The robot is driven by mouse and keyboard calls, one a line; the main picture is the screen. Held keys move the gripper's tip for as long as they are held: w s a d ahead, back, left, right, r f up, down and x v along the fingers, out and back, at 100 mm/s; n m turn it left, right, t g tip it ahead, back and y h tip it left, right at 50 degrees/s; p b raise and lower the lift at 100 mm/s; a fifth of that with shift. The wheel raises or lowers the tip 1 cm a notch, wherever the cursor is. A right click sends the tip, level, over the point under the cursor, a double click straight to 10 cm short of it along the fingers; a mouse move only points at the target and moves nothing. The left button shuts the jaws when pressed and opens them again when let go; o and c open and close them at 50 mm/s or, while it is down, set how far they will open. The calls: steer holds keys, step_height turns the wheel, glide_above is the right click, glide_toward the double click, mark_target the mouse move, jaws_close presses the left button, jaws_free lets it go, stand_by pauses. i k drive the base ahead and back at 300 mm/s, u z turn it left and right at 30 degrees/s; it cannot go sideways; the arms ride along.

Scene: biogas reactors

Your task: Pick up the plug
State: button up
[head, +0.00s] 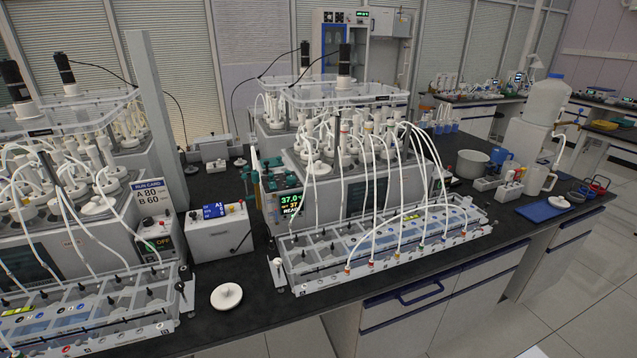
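A white round plug (227,297), a flat disc with a small knob on top, lies on the dark bench top near its front edge. It sits in the gap between the left tray rack and the right tray rack, touching neither. Similar white lidded pieces show on the left reactor unit (97,206) and on the right unit (318,169). My gripper is not in view, so its state does not show.
The left rack (150,325) and right rack (310,285), with white tubes, flank the plug. A grey box with a blue display (220,232) stands behind it. A pot (473,164), jugs and a blue mat (541,211) are at right. Bare bench surrounds the plug.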

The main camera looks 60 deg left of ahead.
mark_target(226, 297)
steer(key=u, duration=1.1)
steer(key=i, duration=0.95)
steer(key=u, duration=2.35)
steer(key=k, duration=0.65)
steer(key=u, duration=0.55)
steer(key=i, duration=1.3)
steer(key=z, duration=0.5)
